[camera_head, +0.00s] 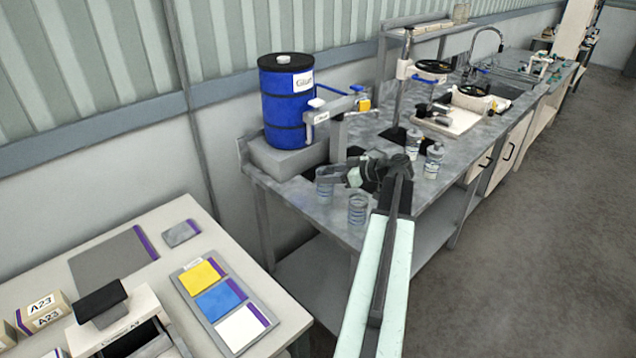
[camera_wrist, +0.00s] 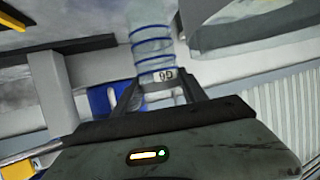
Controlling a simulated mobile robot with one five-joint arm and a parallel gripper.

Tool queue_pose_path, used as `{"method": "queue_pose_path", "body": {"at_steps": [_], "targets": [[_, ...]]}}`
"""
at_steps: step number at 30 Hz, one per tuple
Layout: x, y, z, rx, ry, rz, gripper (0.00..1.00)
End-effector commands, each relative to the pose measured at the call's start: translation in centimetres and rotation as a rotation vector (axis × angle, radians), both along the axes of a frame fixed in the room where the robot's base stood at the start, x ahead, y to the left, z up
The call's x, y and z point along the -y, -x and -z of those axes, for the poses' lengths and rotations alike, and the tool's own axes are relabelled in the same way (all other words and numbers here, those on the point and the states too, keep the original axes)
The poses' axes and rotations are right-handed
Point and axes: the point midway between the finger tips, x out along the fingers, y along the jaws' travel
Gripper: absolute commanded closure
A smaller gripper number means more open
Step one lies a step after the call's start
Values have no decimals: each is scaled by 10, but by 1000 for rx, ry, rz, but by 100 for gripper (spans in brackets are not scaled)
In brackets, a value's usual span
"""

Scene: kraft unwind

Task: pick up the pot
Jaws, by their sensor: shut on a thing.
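The pot (camera_wrist: 150,48) is a clear, round jar with blue rings and a small printed label, seen between the fingers in the wrist view. In the head view it appears to be the ringed jar (camera_head: 325,187) at the left end of my gripper (camera_head: 338,173), by the front edge of the grey bench (camera_head: 300,198). My gripper (camera_wrist: 162,88) is shut on the pot near its labelled end. The fingers hide part of its sides. I cannot tell whether the pot still touches the bench.
A similar jar (camera_head: 357,210) stands close by, and more jars (camera_head: 433,160) stand to the right. A blue drum (camera_head: 287,105) on a grey block and a clamp stand (camera_head: 338,130) are behind. A pale table (camera_head: 165,225) with coloured cards is at lower left.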

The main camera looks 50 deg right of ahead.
Motion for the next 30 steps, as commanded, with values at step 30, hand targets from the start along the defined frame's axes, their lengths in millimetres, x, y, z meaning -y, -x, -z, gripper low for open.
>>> {"method": "queue_pose_path", "body": {"at_steps": [30], "targets": [[64,149,-27,0,-1,1,100]]}}
